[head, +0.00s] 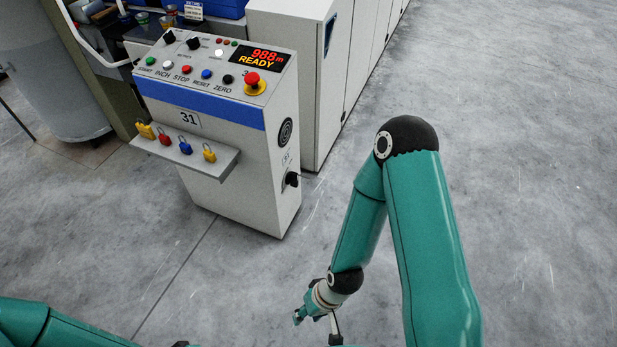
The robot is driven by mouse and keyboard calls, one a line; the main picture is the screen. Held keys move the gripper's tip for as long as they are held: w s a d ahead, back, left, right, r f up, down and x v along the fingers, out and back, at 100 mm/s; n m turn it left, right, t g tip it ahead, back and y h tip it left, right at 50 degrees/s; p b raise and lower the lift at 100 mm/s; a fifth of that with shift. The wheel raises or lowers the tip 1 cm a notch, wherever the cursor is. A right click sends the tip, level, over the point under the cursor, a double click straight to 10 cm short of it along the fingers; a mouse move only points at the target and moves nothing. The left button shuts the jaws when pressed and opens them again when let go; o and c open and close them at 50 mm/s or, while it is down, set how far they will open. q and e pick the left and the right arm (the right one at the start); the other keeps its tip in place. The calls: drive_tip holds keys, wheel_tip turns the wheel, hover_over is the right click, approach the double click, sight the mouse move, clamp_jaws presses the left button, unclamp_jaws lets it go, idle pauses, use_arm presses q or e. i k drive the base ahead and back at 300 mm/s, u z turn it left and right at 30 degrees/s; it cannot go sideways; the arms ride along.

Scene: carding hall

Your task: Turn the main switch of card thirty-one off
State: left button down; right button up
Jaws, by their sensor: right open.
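The control console of card thirty-one (225,190) stands upright at the upper left, with "31" on its front. On its right side face sits a black rotary switch (292,179), with a small label above it that is too small to read. The display (262,57) reads "988m READY". My right gripper (316,328) is open and empty, low in the picture, well below and apart from the switch. The fingers are partly cut by the bottom edge. My left arm shows at the lower left, but its gripper is out of view.
A shelf (222,165) on the console front carries several coloured padlocks. A red stop button on a yellow base (253,84) sits on the sloped top. White cabinets (300,60) stand behind; a grey drum (60,75) is at far left. The concrete floor in front is clear.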

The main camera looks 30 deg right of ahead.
sight(292, 179)
drive_tip(key=u, duration=0.1)
drive_tip(key=i, duration=1)
drive_tip(key=z, duration=0.1)
